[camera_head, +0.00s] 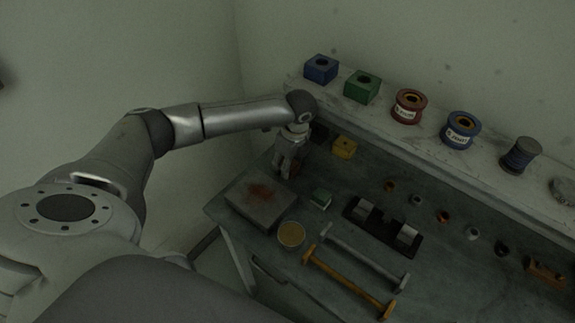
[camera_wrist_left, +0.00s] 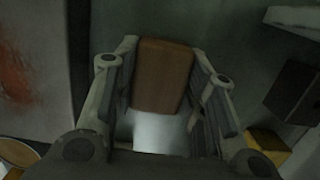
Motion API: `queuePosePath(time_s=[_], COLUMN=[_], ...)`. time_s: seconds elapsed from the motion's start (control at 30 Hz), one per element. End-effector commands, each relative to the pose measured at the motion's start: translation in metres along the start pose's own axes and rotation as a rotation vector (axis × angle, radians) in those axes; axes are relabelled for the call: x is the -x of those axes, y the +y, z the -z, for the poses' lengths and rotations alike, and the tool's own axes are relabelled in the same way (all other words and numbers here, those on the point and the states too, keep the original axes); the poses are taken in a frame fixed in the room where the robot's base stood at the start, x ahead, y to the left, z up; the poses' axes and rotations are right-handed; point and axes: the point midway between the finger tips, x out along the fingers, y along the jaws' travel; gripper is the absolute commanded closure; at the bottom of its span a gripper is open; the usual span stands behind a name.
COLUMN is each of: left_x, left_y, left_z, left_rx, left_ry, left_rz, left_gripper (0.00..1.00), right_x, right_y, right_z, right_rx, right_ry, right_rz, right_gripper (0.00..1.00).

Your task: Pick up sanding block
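The sanding block appears to be the brown block (camera_wrist_left: 163,75) in the left wrist view, lying between the fingers of my left gripper (camera_wrist_left: 165,50). One finger is on each side of it, close to its long sides. The fingers look spread, with narrow gaps, and I see no clear grip. In the head view my left gripper (camera_head: 288,172) points down at the table, and only a small brown bit of the block (camera_head: 295,170) shows beside the fingers. My right gripper is not in view.
A grey box with a reddish stain (camera_head: 256,204) and a round tin (camera_head: 291,235) stand nearby. A yellow block (camera_head: 344,147) and a green block (camera_head: 321,198) are close too. A raised shelf (camera_head: 385,115) with spools runs behind. Long-handled tools (camera_head: 345,283) lie in front.

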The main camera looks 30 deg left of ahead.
Motion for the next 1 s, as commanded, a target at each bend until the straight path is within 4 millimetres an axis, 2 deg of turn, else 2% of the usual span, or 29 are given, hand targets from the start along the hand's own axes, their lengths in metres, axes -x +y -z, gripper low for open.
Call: queuePosePath(time_s=[0.03,0.1,0.37,0.57,0.67,0.73,1.0], left_x=[0.000,0.000,0.001,0.012,0.026,0.038,0.096], left_y=[0.000,0.000,0.000,-0.001,-0.002,0.005,0.048], left_z=[0.000,0.000,0.000,-0.003,-0.004,-0.002,0.014], left_rx=[0.000,0.000,0.000,0.001,0.001,-0.003,-0.005], left_ry=[0.000,0.000,0.000,-0.001,0.001,0.002,0.000], left_rz=[0.000,0.000,0.000,0.002,0.005,0.003,0.005], left_gripper=[0.77,0.86,0.86,0.86,0.86,0.86,0.86], right_x=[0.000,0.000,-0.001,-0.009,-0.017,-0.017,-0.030], right_y=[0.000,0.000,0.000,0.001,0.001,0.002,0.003], right_z=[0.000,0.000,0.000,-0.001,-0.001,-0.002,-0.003], right_rx=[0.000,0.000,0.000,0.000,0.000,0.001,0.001], right_ry=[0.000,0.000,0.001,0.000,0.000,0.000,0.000], right_rz=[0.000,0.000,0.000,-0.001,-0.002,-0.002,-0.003], right_gripper=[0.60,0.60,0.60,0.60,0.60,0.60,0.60])
